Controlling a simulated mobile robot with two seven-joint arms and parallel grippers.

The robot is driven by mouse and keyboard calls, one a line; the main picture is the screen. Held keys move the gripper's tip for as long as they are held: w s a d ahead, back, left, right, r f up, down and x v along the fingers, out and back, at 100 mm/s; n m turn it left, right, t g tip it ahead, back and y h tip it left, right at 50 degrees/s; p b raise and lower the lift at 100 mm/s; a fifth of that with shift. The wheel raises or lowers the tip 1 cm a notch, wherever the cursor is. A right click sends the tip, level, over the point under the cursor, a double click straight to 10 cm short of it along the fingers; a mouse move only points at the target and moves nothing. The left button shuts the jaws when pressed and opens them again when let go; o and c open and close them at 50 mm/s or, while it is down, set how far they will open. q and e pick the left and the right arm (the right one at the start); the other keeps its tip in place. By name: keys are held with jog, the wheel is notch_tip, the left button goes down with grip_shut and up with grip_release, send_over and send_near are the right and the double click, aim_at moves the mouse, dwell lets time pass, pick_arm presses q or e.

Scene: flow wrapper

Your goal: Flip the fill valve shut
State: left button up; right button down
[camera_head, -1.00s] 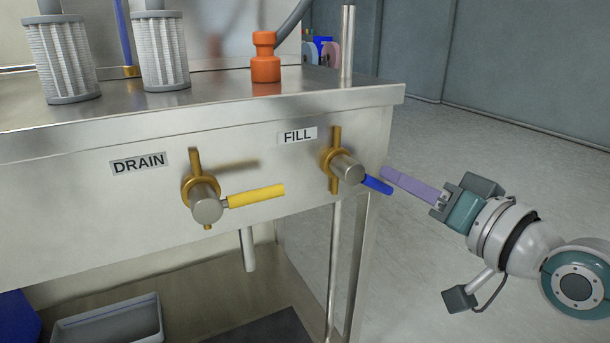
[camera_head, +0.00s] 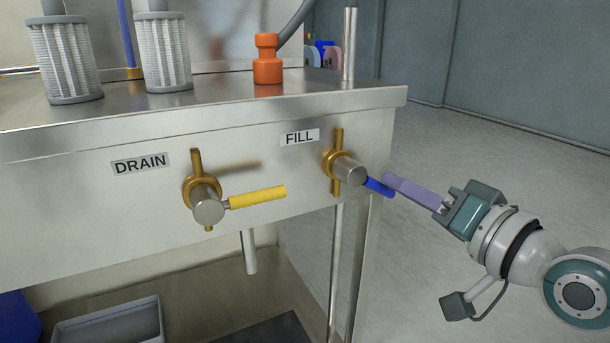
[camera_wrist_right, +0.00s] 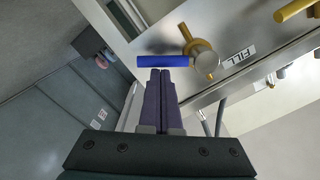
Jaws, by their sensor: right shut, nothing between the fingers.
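My left gripper is not in view.
The drain valve (camera_head: 207,204) with a yellow lever (camera_head: 257,197) is left on the same panel. Pleated filters (camera_head: 163,53) and an orange fitting (camera_head: 267,60) stand on the steel top. A grey bin (camera_head: 108,325) is below. The floor to the right is clear.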

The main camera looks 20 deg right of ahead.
jog(key=shift+f+m, duration=0.2)
jog(key=shift+m, duration=0.1)
jog(key=shift+s+a+f+m+b, duration=0.1)
jog(key=shift+a+f+m+b, duration=0.5)
jog(key=shift+m, duration=1.05)
jog(key=shift+a+f+m+b, duration=0.55)
jog(key=shift+a+m, duration=0.1)
jog(key=shift+m, duration=0.95)
jog(key=shift+s+a+f+m+b, duration=0.1)
jog(key=shift+a+f+m+b, duration=0.5)
jog(key=shift+m, duration=1.05)
